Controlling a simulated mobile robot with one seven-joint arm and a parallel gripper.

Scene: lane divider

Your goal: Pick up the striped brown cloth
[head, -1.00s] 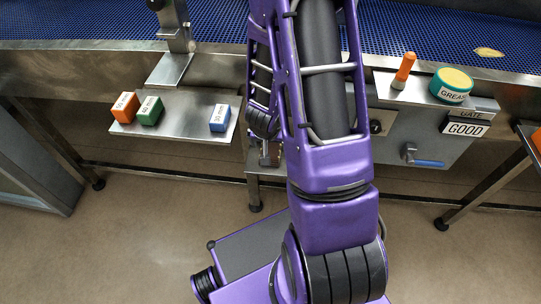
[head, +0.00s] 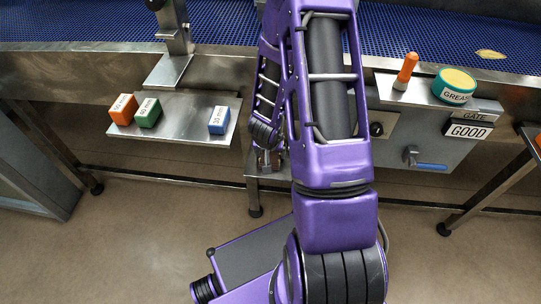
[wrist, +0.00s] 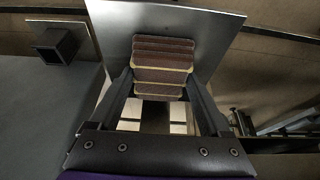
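The striped brown cloth (wrist: 163,55) shows in the wrist view as a small layered block of brown bands with pale yellowish edges. It lies over a grey metal plate (wrist: 220,38). My gripper (wrist: 161,86) is open, with one finger on each side of the cloth's near part. I cannot tell whether the fingers touch it. In the head view my gripper (head: 268,163) is partly hidden behind my purple arm, low in front of the conveyor. The cloth cannot be made out in that view.
A metal shelf (head: 185,131) at left holds orange (head: 122,109), green (head: 149,112) and blue (head: 219,120) blocks. At right stand an orange marker (head: 406,71), a grease tin (head: 453,86) and a GOOD sign (head: 467,131). The blue conveyor (head: 215,22) runs behind.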

